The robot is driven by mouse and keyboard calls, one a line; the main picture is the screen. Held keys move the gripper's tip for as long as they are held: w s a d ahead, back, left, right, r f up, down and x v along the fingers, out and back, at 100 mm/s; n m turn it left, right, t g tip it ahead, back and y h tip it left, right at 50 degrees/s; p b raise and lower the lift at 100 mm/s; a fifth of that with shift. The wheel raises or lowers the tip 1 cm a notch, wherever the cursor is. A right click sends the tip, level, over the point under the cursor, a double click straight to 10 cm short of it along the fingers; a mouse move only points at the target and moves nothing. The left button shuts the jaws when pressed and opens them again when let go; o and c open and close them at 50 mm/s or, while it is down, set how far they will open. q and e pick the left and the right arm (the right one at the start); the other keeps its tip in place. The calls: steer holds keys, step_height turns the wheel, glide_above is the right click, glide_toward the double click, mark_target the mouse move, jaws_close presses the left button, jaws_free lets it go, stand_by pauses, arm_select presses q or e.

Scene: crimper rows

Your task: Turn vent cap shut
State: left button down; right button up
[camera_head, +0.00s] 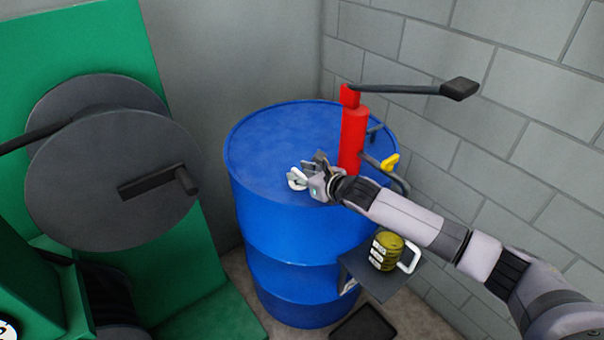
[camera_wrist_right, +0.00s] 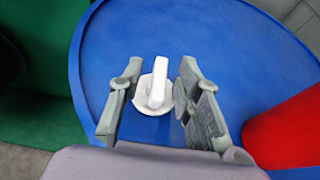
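The vent cap (camera_head: 296,179) is a small white knob on the top of the blue drum (camera_head: 273,150). In the right wrist view the cap (camera_wrist_right: 157,88) shows as a round white base with a raised bar, which points roughly away from the gripper with a slight tilt. My right gripper (camera_head: 311,174) is at the cap. In the wrist view the right gripper (camera_wrist_right: 160,72) is open, with one finger on each side of the cap and gaps between them and its bar. My left gripper is not in view.
A red hand pump (camera_head: 353,140) with a dark lever (camera_head: 410,89) and yellow spout part (camera_head: 390,162) stands on the drum beside my right arm. A small shelf holds an olive mug-like container (camera_head: 386,250). A green machine with grey reel discs (camera_head: 110,180) stands left. Block wall is behind.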

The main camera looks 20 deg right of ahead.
steer(key=shift+c, duration=0.3)
jaws_close()
